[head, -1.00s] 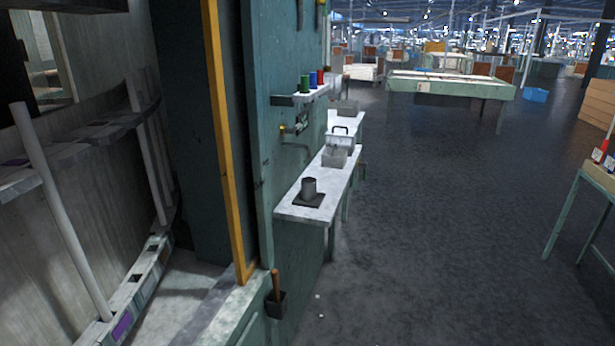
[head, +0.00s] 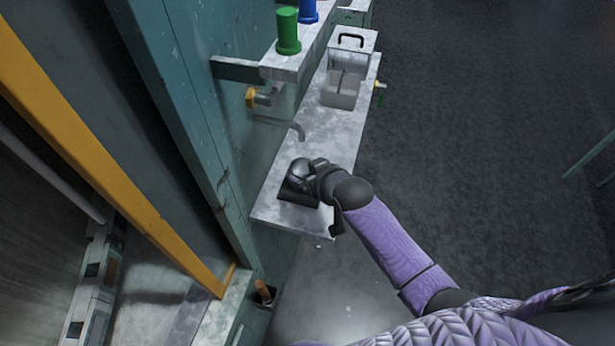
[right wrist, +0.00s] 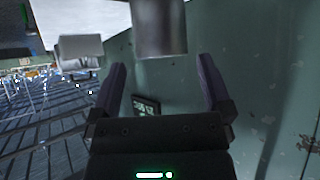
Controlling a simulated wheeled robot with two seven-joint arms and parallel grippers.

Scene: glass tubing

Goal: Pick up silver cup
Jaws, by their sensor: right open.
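The silver cup (head: 299,169) stands on a dark square pad (head: 293,197) near the front end of the grey shelf. My right gripper (head: 318,170) is right beside it and partly hides it in the head view. In the right wrist view, the cup (right wrist: 159,28) shows just beyond the open fingertips, between their two lines. The jaws of my right gripper (right wrist: 160,78) are spread and empty; nothing lies between them. The cup's top is cut off by the upper edge of that view. My left gripper is not in view.
The grey shelf (head: 325,125) runs along the green wall. A grey box with a black handle (head: 351,45) and an open tray (head: 341,90) stand farther back. A tap (head: 265,98) and a small shelf with a green bottle (head: 288,32) are on the wall. Floor to the right is clear.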

